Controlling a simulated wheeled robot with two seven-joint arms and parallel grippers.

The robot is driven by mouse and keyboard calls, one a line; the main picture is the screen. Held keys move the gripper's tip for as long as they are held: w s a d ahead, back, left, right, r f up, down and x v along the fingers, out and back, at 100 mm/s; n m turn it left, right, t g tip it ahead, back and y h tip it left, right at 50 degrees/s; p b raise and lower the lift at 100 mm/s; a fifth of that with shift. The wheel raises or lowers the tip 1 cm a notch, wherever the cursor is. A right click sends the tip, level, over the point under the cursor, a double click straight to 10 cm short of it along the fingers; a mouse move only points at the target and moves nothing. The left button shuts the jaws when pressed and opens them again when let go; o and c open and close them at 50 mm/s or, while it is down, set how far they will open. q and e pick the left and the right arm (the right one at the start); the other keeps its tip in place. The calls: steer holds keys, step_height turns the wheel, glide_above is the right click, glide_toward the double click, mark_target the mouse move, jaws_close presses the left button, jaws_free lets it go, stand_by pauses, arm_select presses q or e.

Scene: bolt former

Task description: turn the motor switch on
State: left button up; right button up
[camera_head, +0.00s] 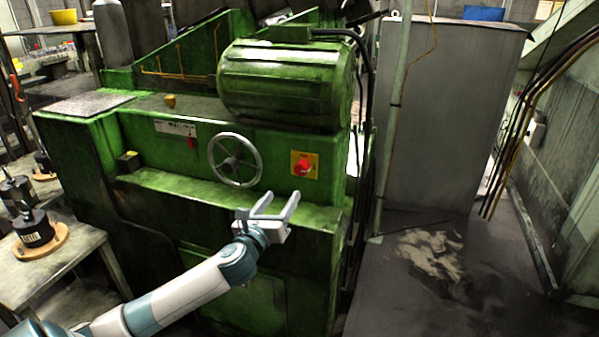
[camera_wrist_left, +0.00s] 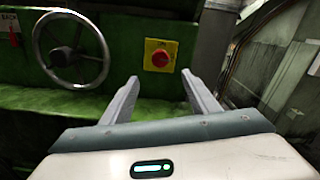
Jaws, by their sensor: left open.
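The motor switch (camera_head: 303,165) is a red rotary knob on a yellow square plate, on the front of the green machine (camera_head: 150,215). It also shows in the left wrist view (camera_wrist_left: 160,57), above and between my two fingers. My left gripper (camera_head: 273,204) is open and empty, below and slightly left of the switch in the head view, apart from it. In the left wrist view the left gripper (camera_wrist_left: 158,84) has its fingers spread toward the switch plate. Nothing hides the knob. My right gripper is not in view.
A spoked handwheel (camera_head: 235,160) sits left of the switch, also in the left wrist view (camera_wrist_left: 70,48). A green motor housing (camera_head: 287,85) overhangs above. A ledge runs below the switch. Pipes and a grey cabinet (camera_head: 445,110) stand to the right. A table (camera_head: 45,270) is at left.

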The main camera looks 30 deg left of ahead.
mark_target(300, 171)
arm_select(q)
steer(key=p+x, duration=0.2)
steer(key=x, duration=1.1)
steer(key=shift+w+r, duration=0.1)
steer(key=shift+w, duration=0.25)
steer(key=shift+x, duration=0.75)
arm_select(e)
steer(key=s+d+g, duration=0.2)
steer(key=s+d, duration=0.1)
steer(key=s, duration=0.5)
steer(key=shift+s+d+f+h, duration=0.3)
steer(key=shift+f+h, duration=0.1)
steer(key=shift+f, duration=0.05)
arm_select(q)
steer(key=shift+c, duration=0.2)
steer(key=c, duration=1)
